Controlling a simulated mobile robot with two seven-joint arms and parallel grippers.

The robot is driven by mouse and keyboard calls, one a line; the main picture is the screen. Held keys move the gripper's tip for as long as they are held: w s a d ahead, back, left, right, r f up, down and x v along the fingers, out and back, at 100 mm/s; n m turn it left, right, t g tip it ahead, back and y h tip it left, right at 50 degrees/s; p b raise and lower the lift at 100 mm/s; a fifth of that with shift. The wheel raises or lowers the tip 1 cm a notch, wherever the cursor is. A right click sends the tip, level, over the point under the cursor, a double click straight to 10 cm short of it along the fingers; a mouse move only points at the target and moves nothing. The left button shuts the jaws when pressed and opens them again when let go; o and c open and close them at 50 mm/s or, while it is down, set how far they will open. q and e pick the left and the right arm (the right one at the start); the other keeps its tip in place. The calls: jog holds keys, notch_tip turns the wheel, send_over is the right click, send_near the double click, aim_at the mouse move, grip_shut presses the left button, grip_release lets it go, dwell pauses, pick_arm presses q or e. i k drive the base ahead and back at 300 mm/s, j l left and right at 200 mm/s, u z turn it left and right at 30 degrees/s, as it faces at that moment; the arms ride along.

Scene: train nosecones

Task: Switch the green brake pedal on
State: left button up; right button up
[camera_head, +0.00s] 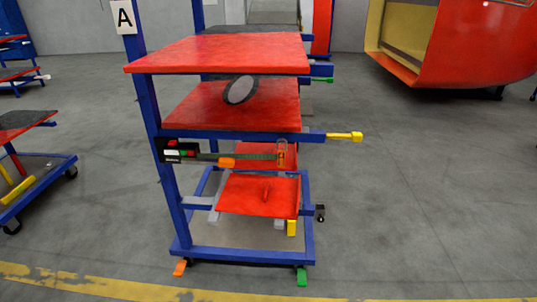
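A blue-framed cart (285,258) with red shelves stands in the middle of the view. The green brake pedal (302,276) sticks out at the floor by the cart's front right corner. Its far end is hidden under the frame, and it is too small to tell whether it is on or off. An orange pedal (180,267) sticks out at the cart's front left corner. Neither of my grippers shows in the view.
A yellow handle (345,136) juts out from the cart's right side. Another cart (50,182) stands at the left. A large red nosecone (470,50) is at the back right. A yellow line (110,288) crosses the floor in front. The floor at right is clear.

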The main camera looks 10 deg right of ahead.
aim_at(301, 276)
jog(key=l+u, duration=0.45)
jog(key=l, duration=0.35)
jog(key=l+u, duration=0.1)
jog(key=l, duration=0.35)
jog(key=k+l+u, duration=0.15)
jog(key=l, duration=0.25)
jog(key=k+l, duration=0.1)
jog(key=l, duration=0.9)
jog(key=k+l+u, duration=0.1)
jog(key=l, duration=0.4)
jog(key=k+l, duration=0.15)
jog(key=l, duration=0.35)
jog(key=k+l, duration=0.1)
jog(key=l, duration=0.4)
jog(key=k+l, duration=0.1)
jog(key=l, duration=0.4)
jog(key=k+l+u, duration=0.1)
jog(key=l, duration=0.4)
